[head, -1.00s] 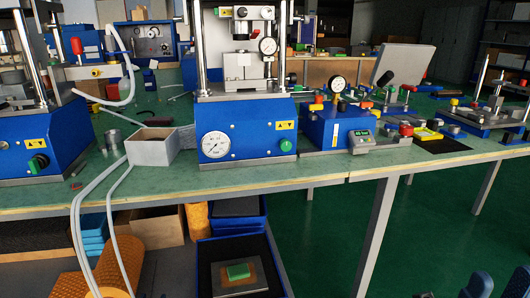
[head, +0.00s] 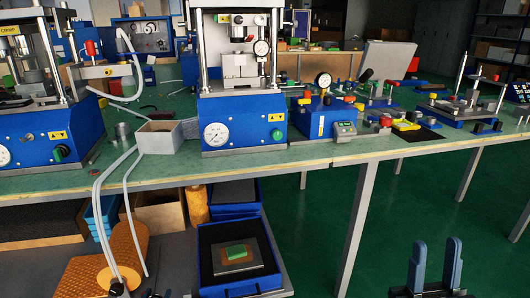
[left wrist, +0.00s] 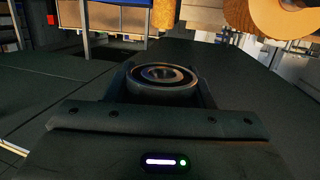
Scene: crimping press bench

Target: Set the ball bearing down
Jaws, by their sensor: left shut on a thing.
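The ball bearing (left wrist: 163,76) is a dark metal ring with a shiny inner race, seen in the left wrist view. My left gripper (left wrist: 163,84) is shut on it, with one finger on either side. I cannot make out the bearing or the left fingertips clearly in the head view. My right gripper (head: 435,262) shows at the bottom right of the head view, its two fingers upright and apart with nothing between them.
A green workbench (head: 350,153) carries blue presses, a grey open box (head: 160,136) and a metal cylinder (head: 123,131). Below it are a blue tray (head: 205,262) with a green block and an orange roll (head: 115,255). Pale hoses hang at left. Green floor is free at right.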

